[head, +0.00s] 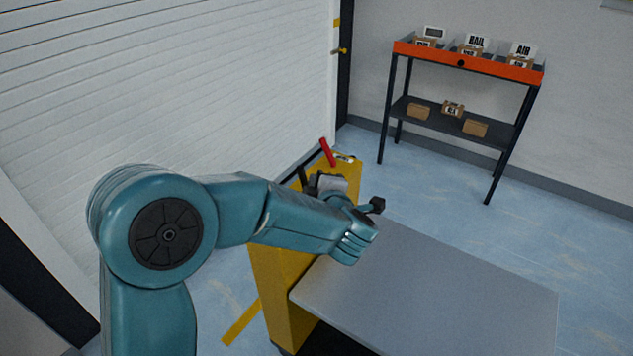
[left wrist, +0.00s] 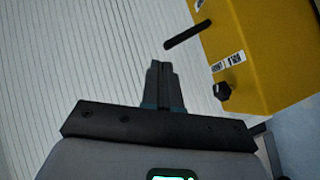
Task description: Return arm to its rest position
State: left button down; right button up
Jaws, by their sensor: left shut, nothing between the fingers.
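My left arm, teal, comes in from the left in the head view and bends toward the yellow machine. My left gripper (head: 306,178) is small and partly hidden there, beside the yellow body. In the left wrist view the two dark fingers (left wrist: 160,84) are together, with nothing between them. They point toward the white ribbed door and stand apart from the yellow body. My right gripper is not in view.
The yellow machine (head: 282,306) has a red lever (head: 327,152) on top and a grey flat top (head: 430,290) beside it. Its black knob (left wrist: 222,92) is close right of my fingers. A white shutter (head: 240,70) stands behind. An orange-edged shelf (head: 460,60) holds labelled boxes.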

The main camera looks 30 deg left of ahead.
pick_arm(q)
jog(key=shift+w, duration=0.1)
jog(key=shift+f, duration=0.1)
dwell(0.4)
jog(key=s+d+f+m+g+h+p, duration=0.1)
jog(key=s+d+f+m+h+p, duration=0.1)
jog(key=s+d+f+m+h, duration=0.65)
jog(key=w+d+f+m+g+h+p, duration=0.1)
jog(key=f+m+g+p, duration=0.3)
jog(key=f, duration=0.9)
jog(key=s+d+f+m+g+h, duration=0.2)
jog(key=s+d+f+m, duration=0.1)
jog(key=s, duration=0.7)
jog(key=s+d+f+m+g+h, duration=0.2)
jog(key=s+f+m, duration=0.3)
jog(key=s, duration=0.5)
jog(key=shift+s+d+g+p, duration=0.2)
jog(key=shift+d+g+p, duration=0.2)
jog(key=shift+d+g, duration=0.25)
jog(key=shift+w+m+h, duration=0.1)
jog(key=shift+m+h, duration=0.15)
